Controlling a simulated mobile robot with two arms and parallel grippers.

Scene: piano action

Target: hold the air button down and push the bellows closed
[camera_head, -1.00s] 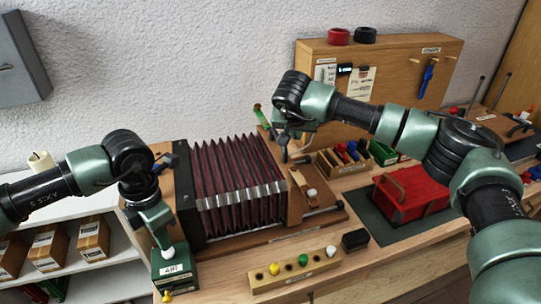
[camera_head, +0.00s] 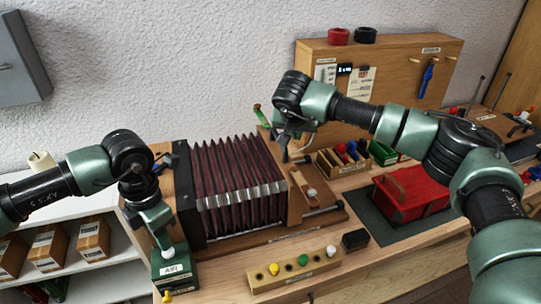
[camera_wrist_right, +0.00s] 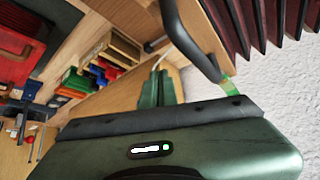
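The bellows (camera_head: 240,180), dark red pleats with a light metal band, stand stretched out between a dark left board and a wooden right board (camera_head: 297,205). The air button (camera_head: 168,252) is a white knob on a green box (camera_head: 175,271) at the front left. My left gripper (camera_head: 163,243) points down at the knob and seems to touch it; its finger gap is hidden. My right gripper (camera_head: 274,132) is at the right end of the bellows.
A wooden strip (camera_head: 290,273) with coloured knobs and a small black block (camera_head: 355,239) lie in front. A red case (camera_head: 410,192) sits on a dark mat at right. Parts trays (camera_head: 343,168) stand behind my right gripper. Shelves with boxes are at left.

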